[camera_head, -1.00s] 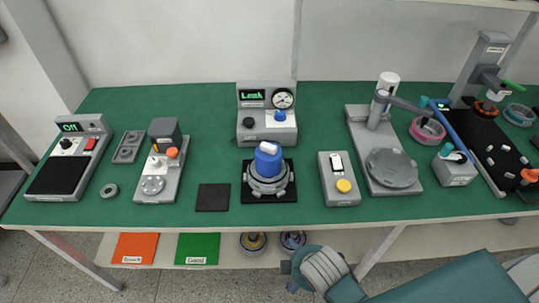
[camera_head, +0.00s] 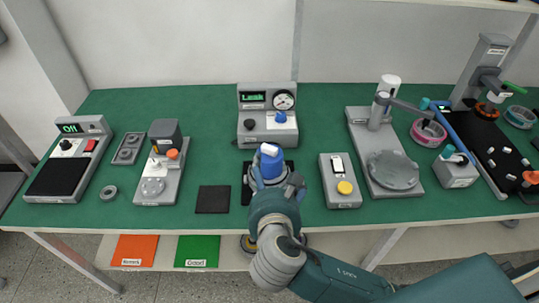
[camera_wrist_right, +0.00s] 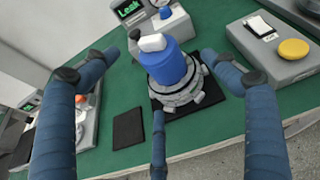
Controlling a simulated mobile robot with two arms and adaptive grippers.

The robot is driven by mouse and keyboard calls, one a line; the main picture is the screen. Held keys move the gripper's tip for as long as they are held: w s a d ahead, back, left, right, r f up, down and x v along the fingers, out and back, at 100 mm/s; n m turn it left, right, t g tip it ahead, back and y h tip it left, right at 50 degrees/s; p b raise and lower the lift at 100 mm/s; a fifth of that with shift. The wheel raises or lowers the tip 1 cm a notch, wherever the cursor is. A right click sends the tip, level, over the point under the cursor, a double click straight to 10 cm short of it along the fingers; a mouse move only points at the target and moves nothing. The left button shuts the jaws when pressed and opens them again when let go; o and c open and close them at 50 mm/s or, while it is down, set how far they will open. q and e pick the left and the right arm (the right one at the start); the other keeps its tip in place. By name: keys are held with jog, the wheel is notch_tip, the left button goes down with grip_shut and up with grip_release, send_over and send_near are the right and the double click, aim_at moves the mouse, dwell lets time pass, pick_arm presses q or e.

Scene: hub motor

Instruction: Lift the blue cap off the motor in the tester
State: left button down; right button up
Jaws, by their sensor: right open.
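The blue cap (camera_head: 270,162) with a white top stands upright on the grey motor in the tester, on a black mat. In the right wrist view the blue cap (camera_wrist_right: 166,62) sits on the round grey motor (camera_wrist_right: 180,93), with the black mat (camera_wrist_right: 212,92) beneath. My right gripper (camera_head: 277,190) is in front of the motor and hides much of it in the head view. In the wrist view its fingers (camera_wrist_right: 160,85) are spread, open and empty, around the near side of the cap, apart from it. My left gripper is not in view.
A gauge box (camera_head: 267,98) reading "Leak" stands behind the motor. A grey box with a yellow button (camera_head: 341,190) is close on the right. A dark square pad (camera_head: 213,199) lies on the left. The green table (camera_head: 220,125) has free room between the devices.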

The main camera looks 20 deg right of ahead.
aim_at(268, 164)
jog(key=x, duration=0.4)
jog(key=shift+w+d+f, duration=0.1)
jog(key=shift+w+f, duration=0.05)
jog(key=x, duration=0.3)
jog(key=a+x, duration=0.1)
jog(key=x, duration=0.1)
jog(key=shift+f+p, duration=0.2)
jog(key=shift+p, duration=0.15)
jog(key=shift+c, duration=0.3)
jog(key=c, duration=1.2)
jog(key=shift+d+r, duration=0.1)
jog(key=shift+r, duration=0.05)
jog(key=shift+c, duration=0.5)
